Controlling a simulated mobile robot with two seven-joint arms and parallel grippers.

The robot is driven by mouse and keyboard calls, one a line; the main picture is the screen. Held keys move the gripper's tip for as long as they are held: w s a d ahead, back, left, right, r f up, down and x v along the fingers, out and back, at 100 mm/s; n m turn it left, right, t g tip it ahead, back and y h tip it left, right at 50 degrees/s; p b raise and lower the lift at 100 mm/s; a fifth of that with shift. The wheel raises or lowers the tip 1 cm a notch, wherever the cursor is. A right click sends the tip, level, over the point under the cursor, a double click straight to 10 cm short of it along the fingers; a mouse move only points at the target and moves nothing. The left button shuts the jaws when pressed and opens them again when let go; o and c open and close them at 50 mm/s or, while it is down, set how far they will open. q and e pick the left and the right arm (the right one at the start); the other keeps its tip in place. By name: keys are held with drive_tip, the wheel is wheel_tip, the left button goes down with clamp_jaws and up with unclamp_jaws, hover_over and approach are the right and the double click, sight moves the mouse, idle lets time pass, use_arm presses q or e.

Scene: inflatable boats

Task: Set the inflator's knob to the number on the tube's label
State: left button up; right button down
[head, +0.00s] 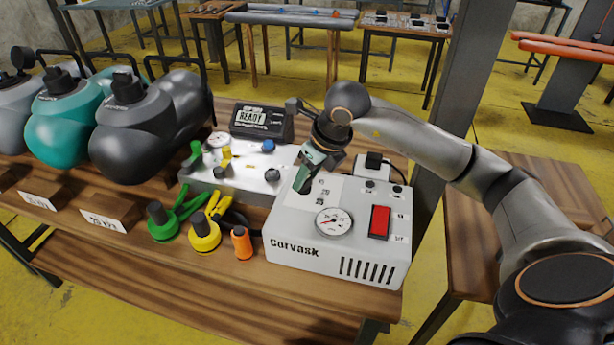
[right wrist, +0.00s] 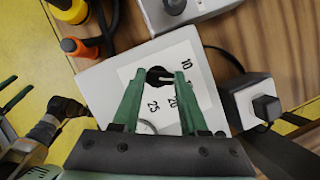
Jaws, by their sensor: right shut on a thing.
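The inflator (head: 290,248) is a white box marked "Corvask", with a round gauge and a red switch on top. Its black knob (right wrist: 157,74) sits on a white number panel (right wrist: 205,88); 10, 20 and 25 can be read around it, another number is partly covered. My right gripper (head: 304,178), with green fingers, reaches down onto the panel. In the right wrist view its fingertips (right wrist: 160,78) are shut on the knob, one on each side. I cannot tell exactly which number the knob points to. Dark, teal and grey tubes lie at left; the white label (head: 104,222) is too small to read surely. My left gripper is not seen.
A silver manifold (head: 235,178) with small valves and a black display reading "READY" (head: 262,121) stand behind the inflator. Green (head: 161,222), yellow (head: 204,234) and orange (head: 241,243) fittings lie to its left. A plug block (head: 373,166) is close behind it. The bench's front strip is clear.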

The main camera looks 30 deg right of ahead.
drive_tip(key=shift+m, duration=0.6)
drive_tip(key=shift+m+h, duration=0.4)
drive_tip(key=shift+m, duration=0.1)
drive_tip(key=shift+c, duration=2.2)
unclamp_jaws()
drive_tip(key=shift+s+r, duration=0.1)
drive_tip(key=shift+r, duration=0.05)
drive_tip(key=v, duration=1.2)
drive_tip(key=shift+s+a, duration=0.15)
drive_tip(key=shift+s, duration=0.05)
